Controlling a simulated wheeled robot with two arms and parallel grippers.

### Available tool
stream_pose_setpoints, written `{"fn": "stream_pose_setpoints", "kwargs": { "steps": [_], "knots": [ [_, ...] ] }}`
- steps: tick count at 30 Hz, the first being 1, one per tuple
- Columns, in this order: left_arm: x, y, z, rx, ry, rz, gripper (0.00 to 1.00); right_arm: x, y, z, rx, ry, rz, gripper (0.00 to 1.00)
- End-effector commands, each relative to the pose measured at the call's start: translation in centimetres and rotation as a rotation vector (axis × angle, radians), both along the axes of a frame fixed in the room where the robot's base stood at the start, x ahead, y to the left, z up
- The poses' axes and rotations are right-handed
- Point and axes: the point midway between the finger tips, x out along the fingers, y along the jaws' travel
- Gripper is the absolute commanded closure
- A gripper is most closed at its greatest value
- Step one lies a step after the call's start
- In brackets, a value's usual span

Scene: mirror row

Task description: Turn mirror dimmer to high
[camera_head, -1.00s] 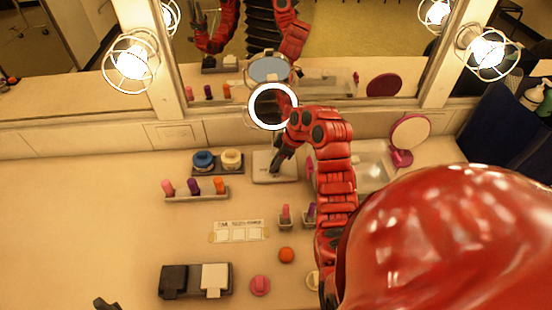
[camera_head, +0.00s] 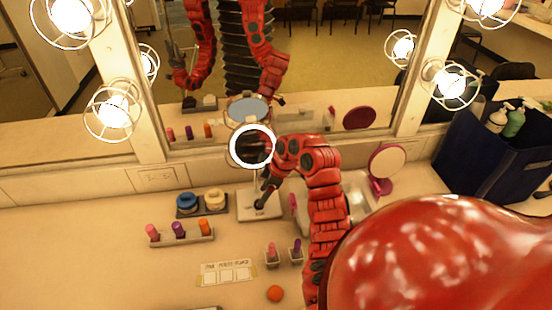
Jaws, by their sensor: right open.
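The round mirror (camera_head: 253,146) with a lit white ring stands near the back wall of the counter, below the big wall mirror. Its pale square base (camera_head: 245,212) lies on the counter. My right arm reaches in from the right, and my right gripper (camera_head: 261,205) points down at the base, with its dark tips over the middle of it. It is open, and I cannot tell whether it touches the base. A dimmer control is not distinct; the gripper covers part of the base. My left gripper is not in view.
Blue and cream jars (camera_head: 215,199) on a dark tray and a lipstick rack (camera_head: 182,236) are left of the base. Two lipsticks in holders (camera_head: 272,252) and an orange ball (camera_head: 275,293) are in front. A pink hand mirror (camera_head: 388,160) stands right. The left counter is clear.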

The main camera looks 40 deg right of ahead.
Motion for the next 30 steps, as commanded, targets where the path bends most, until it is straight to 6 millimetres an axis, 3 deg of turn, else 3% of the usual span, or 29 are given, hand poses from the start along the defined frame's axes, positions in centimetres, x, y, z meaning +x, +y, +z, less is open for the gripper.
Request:
{"fn": "stream_pose_setpoints", "kwargs": {
  "steps": [2,16,22,30],
  "knots": [
    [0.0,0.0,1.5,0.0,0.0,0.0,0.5,-0.5,-0.5,2.3,-0.004,0.0,-0.001,0.31],
    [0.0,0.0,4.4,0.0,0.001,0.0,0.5,-2.9,-2.7,10.1,0.0,0.001,-0.001,0.31],
    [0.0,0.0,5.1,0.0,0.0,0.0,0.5,-3.6,-3.2,11.8,0.002,0.003,-0.001,0.31],
    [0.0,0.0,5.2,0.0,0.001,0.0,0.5,-3.7,-3.4,12.2,0.001,0.001,0.0,0.31]
  ]
}}
